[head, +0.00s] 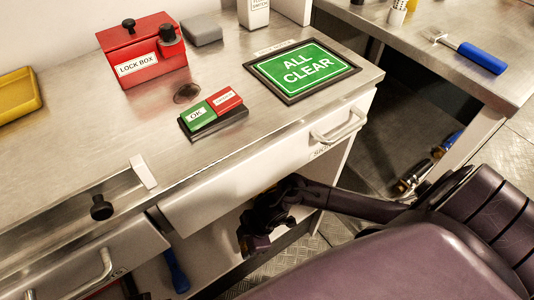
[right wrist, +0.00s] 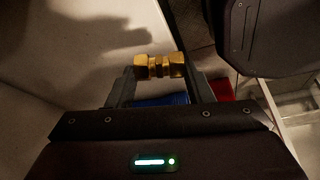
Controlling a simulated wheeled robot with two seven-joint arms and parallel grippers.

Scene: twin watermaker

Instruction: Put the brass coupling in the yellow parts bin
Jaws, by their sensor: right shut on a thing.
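The brass coupling (right wrist: 160,66) is a small ribbed gold piece, held between the fingertips of my right gripper (right wrist: 161,72) in the right wrist view. In the head view my right gripper (head: 254,238) is low at the open space under the drawer front, below the counter top; the coupling cannot be made out there. A yellow bin (head: 18,95) is on the counter at the far left, cut off by the picture edge, well away from my right gripper. My left gripper is not in view.
On the counter are a red lock box (head: 141,52), an OK button block (head: 212,115) and a green "ALL CLEAR" panel (head: 305,70). The drawer handle (head: 340,127) juts out above my right arm. A blue-handled tool (head: 176,270) is below.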

